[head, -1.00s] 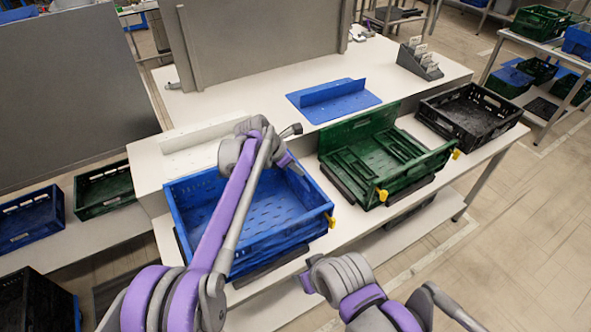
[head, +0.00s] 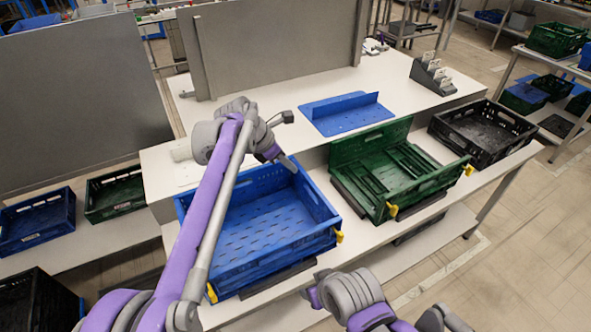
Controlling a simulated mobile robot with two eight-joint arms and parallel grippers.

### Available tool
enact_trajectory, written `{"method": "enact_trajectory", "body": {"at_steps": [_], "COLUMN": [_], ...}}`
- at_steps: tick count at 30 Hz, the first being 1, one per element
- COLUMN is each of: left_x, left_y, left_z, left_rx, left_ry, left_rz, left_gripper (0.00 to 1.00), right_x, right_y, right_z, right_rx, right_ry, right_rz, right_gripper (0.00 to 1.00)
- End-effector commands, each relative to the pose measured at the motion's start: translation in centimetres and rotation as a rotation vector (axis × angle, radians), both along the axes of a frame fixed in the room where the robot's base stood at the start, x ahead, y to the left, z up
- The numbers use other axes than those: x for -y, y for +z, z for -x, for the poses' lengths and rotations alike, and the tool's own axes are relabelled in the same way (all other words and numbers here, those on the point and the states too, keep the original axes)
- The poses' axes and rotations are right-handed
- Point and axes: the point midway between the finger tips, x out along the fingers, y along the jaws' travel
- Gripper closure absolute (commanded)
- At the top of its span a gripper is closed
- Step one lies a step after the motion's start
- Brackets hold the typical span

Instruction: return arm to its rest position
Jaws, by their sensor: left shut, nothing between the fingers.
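My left arm reaches in from the bottom left, across the blue crate. My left gripper (head: 287,162) is at its end, small in the picture, over the far rim of the blue crate (head: 325,208). It is shut and holds nothing. My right arm is low in the picture, in front of the bench. Its wrist end, with my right gripper (head: 312,297), points left near the bench's front edge; its fingers are too small and hidden to read.
A green crate (head: 440,181) with a raised back panel and an empty black crate (head: 517,124) stand to the right on the white bench (head: 245,104). A blue angled plate (head: 345,124) and grey card holder (head: 433,76) lie behind. Grey panels rise at the back.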

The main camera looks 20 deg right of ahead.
Motion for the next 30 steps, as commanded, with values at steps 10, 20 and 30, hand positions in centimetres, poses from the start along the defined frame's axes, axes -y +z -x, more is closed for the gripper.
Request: {"method": "enact_trajectory", "body": {"at_steps": [10, 20, 30], "left_x": [-0.1, -8.2, -24.9], "left_y": [0.1, 1.5, 0.3], "left_z": [0.0, 1.3, 10.0], "left_rx": [0.0, 0.208, 0.597], "left_ry": [0.0, -0.17, -0.644], "left_rz": [0.0, -0.087, -0.383], "left_gripper": [1.0, 1.0, 1.0], "right_x": [0.0, 0.0, 0.0], "right_y": [0.0, 0.0, 0.0], "right_z": [0.0, 0.0, 0.0], "right_rx": [0.0, 0.0, 0.0], "right_ry": [0.0, 0.0, 0.0], "right_rz": [0.0, 0.0, 0.0], "right_gripper": [0.43, 0.43, 0.43]}}
